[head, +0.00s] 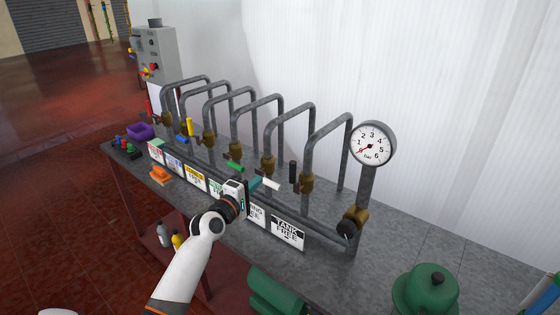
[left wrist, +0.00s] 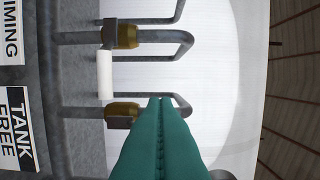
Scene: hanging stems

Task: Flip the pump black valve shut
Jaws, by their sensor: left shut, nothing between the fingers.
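The black valve lever (head: 292,172) stands upright beside the brass valve body (head: 306,184) on the rightmost bent pipe, above the TANK FREE label (head: 288,231). In the left wrist view the matching brass body (left wrist: 122,109) shows low; its lever is mostly hidden or unclear. My left gripper (head: 256,182) is shut and empty, left of the black lever and close to the white lever. Its teal fingers (left wrist: 160,100) are pressed together, with a gap in the picture to the white lever (left wrist: 105,75). The white lever (head: 267,183) lies across, pointing right. My right gripper is not in view.
Levers in green (head: 235,166), yellow (head: 190,127), blue (head: 182,138) and red (head: 148,108) line up leftward. A green domed object (head: 426,289) sits at front right. Bare bench lies between.

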